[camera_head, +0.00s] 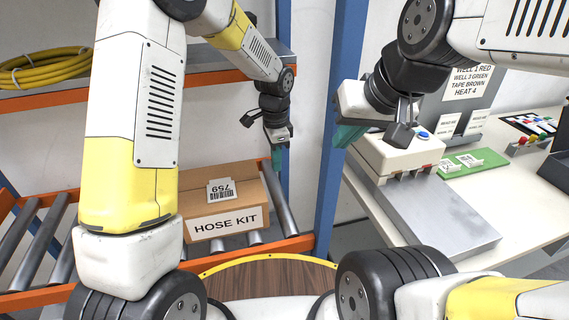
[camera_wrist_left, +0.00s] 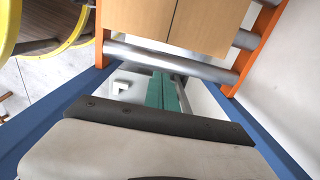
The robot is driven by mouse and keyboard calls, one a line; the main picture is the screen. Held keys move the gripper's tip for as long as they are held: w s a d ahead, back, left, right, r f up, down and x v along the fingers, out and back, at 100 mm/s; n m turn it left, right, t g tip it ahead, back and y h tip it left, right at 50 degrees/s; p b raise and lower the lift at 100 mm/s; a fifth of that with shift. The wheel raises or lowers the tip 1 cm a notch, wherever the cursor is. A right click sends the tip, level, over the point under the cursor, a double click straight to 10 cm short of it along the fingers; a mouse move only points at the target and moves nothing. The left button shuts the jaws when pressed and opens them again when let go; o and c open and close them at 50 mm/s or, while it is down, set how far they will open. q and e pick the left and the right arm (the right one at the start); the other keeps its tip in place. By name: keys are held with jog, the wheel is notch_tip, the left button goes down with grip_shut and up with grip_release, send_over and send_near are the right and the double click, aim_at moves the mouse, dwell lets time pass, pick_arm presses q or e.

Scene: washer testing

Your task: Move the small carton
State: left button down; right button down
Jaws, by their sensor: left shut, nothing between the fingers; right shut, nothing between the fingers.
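A brown cardboard carton (camera_head: 242,196) lettered HOSE KIT sits on the metal rollers of a rack, with a white label reading 759 upside down on its top. It also shows at the top edge of the left wrist view (camera_wrist_left: 185,18). My left gripper (camera_head: 276,160) points down near the carton's far right corner, apart from it, its teal fingers together and empty; they also show in the left wrist view (camera_wrist_left: 165,92). The carton's far side is hidden.
A blue upright post (camera_head: 338,110) stands between the rack and the workbench. The rollers (camera_head: 35,240) left of the carton look free. A yellow hose coil (camera_head: 45,68) lies on the upper shelf. The white tester (camera_head: 400,155) and green board (camera_head: 472,162) are on the bench.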

pick_arm(q)
jog(key=f, duration=0.9)
jog(key=shift+w+d+f, duration=0.15)
jog(key=shift+d+f, duration=0.15)
jog(key=shift+f, duration=0.1)
jog(key=shift+s+a+f, duration=0.15)
jog(key=shift+s+a, duration=0.05)
jog(key=shift+a, duration=0.8)
jog(key=shift+s+a+f, duration=0.15)
jog(key=shift+a, duration=0.85)
jog(key=s+a, duration=0.4)
jog(key=a, duration=1.6)
jog(key=s+a, duration=0.4)
jog(key=a, duration=1.7)
jog(key=s+a, duration=0.4)
jog(key=a, duration=1.6)
jog(key=shift+s+a, duration=0.1)
jog(key=shift+a, duration=0.3)
